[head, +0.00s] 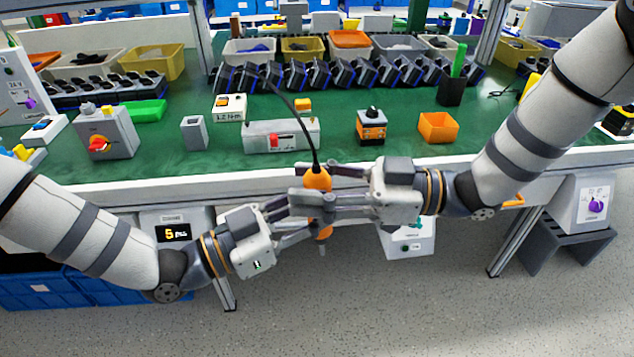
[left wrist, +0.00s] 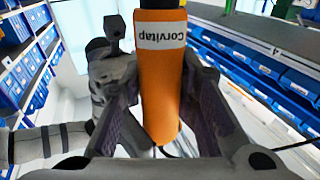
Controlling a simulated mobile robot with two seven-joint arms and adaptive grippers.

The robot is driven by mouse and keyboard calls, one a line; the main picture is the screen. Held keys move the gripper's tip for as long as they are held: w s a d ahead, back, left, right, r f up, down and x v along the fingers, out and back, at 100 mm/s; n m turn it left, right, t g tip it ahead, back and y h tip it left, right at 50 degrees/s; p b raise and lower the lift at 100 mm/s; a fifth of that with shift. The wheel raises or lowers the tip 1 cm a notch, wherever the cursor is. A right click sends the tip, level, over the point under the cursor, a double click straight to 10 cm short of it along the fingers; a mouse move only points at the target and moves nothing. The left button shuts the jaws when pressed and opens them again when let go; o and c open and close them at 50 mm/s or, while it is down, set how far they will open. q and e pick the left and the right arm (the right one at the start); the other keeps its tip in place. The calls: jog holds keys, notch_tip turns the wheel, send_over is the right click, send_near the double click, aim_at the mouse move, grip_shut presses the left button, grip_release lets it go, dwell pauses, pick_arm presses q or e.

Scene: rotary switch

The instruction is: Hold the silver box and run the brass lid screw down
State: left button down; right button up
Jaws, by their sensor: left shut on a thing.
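An orange power driver (head: 317,179) with a black cord hangs upright in front of the bench edge. Its label reads Corvitap in the left wrist view (left wrist: 161,80). My left gripper (head: 296,214) is shut on the driver's body from the left. My right gripper (head: 315,187) reaches in from the right, with one finger in front of the driver and one behind; its grip is unclear. A long silver-grey box (head: 255,140) with a red knob lies on the green bench beyond. I cannot make out a brass screw on it.
On the green bench (head: 350,160) stand a grey box with a red-yellow knob (head: 118,130), a small grey block (head: 193,133), an orange-black switch box (head: 371,129) and an orange bin (head: 438,128). Racks and bins fill the back. The bench's front edge lies just behind the grippers.

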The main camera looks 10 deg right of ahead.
pick_arm(q)
jog(key=shift+r, duration=0.1)
pick_arm(e)
grip_shut()
pick_arm(q)
jog(key=c, duration=1.2)
grip_release()
pick_arm(e)
jog(key=shift+r, duration=0.1)
pick_arm(q)
jog(key=shift+o, duration=0.2)
